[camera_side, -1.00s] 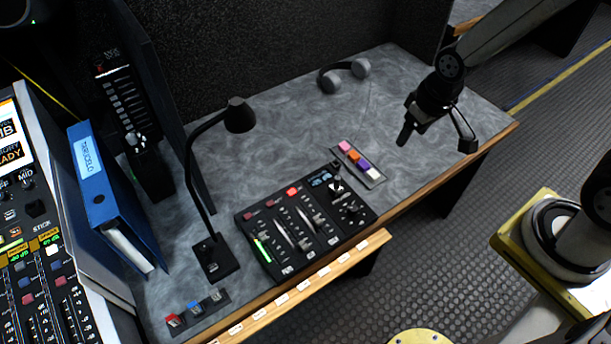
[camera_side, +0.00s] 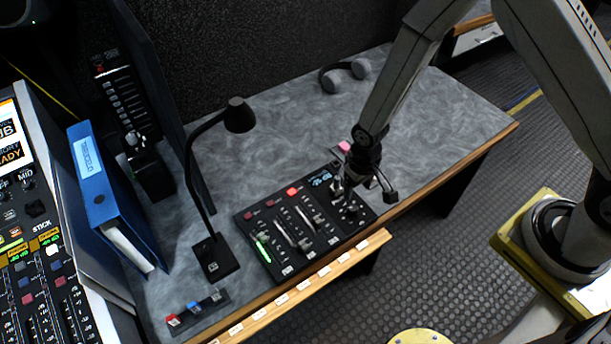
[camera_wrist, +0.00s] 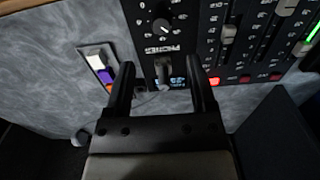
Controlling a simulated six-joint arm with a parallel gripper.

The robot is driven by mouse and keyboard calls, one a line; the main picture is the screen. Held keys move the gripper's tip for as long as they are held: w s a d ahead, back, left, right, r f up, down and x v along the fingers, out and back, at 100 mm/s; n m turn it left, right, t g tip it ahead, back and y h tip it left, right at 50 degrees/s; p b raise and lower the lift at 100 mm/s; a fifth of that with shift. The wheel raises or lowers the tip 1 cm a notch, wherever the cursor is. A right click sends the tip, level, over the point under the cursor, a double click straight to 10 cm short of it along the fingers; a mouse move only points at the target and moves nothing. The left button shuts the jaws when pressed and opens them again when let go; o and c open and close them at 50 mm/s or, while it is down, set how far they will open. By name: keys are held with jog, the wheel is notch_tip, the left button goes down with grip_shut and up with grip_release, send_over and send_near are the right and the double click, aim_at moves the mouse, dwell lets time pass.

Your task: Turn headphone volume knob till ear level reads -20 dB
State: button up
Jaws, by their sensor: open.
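The black mixer panel (camera_side: 262,228) lies on the grey desk with sliders, coloured buttons and a small blue display (camera_side: 320,179). My gripper (camera_side: 342,188) is over its right end, open. A black round knob with a white pointer (camera_wrist: 162,25) sits beyond the fingertips, next to upside-down lettering like "PHONES".
A black desk lamp (camera_side: 240,116) stands left of the panel. Headphones (camera_side: 357,70) lie at the back of the desk. A strip of coloured buttons (camera_wrist: 98,64) lies just beside the panel, mostly hidden by my arm in the side view.

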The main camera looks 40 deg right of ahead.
aim_at(353, 208)
jog(key=shift+f, duration=0.25)
jog(key=shift+f, duration=0.15)
jog(key=shift+f, duration=3.7)
grip_shut()
